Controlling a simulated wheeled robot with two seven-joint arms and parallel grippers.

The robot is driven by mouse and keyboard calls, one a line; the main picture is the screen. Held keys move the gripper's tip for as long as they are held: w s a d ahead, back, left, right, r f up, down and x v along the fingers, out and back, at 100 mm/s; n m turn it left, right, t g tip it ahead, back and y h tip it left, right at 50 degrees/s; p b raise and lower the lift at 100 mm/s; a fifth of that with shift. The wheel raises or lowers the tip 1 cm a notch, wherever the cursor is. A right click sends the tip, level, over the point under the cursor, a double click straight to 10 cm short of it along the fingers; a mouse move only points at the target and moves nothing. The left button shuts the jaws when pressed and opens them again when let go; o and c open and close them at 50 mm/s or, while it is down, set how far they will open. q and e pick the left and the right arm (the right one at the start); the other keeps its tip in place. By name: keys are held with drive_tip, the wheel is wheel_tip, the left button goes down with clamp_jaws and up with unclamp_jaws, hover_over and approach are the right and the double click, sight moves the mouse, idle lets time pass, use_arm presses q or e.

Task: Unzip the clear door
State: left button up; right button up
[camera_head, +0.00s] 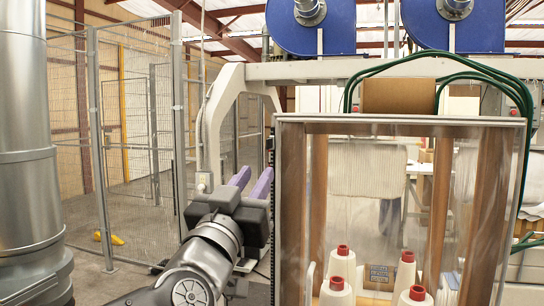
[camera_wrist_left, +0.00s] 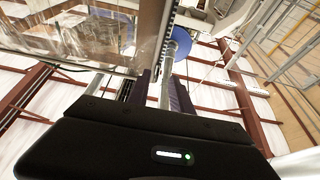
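The clear door (camera_head: 398,190) is a transparent panel in a grey metal frame on the right of the head view. It also shows at the upper left of the left wrist view (camera_wrist_left: 85,35). A dark toothed strip, apparently the zipper (camera_wrist_left: 171,33), runs along the door's edge. My left gripper (camera_head: 250,178) has purple fingers pointing up and away, just left of the door's left edge. The fingers are apart. In the left wrist view a grey metal bar shows between them, and whether it lies between or behind them is unclear. No zipper pull is clearly visible. My right gripper is not in view.
White thread cones (camera_head: 341,268) with red tops stand behind the clear panel. Green hoses (camera_head: 440,58) arch over the door. A wire fence (camera_head: 130,130) stands at the left, with floor showing before it. A large silver duct (camera_head: 25,150) is at the far left.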

sight(267, 145)
use_arm(q)
drive_tip(key=shift+s+a+r, duration=0.1)
drive_tip(key=shift+s+r, duration=0.2)
drive_tip(key=shift+r, duration=0.25)
drive_tip(key=shift+s+r, duration=0.25)
drive_tip(key=shift+r, duration=0.3)
drive_tip(key=p+x, duration=0.3)
drive_tip(key=x, duration=0.5)
clamp_jaws()
idle(0.8)
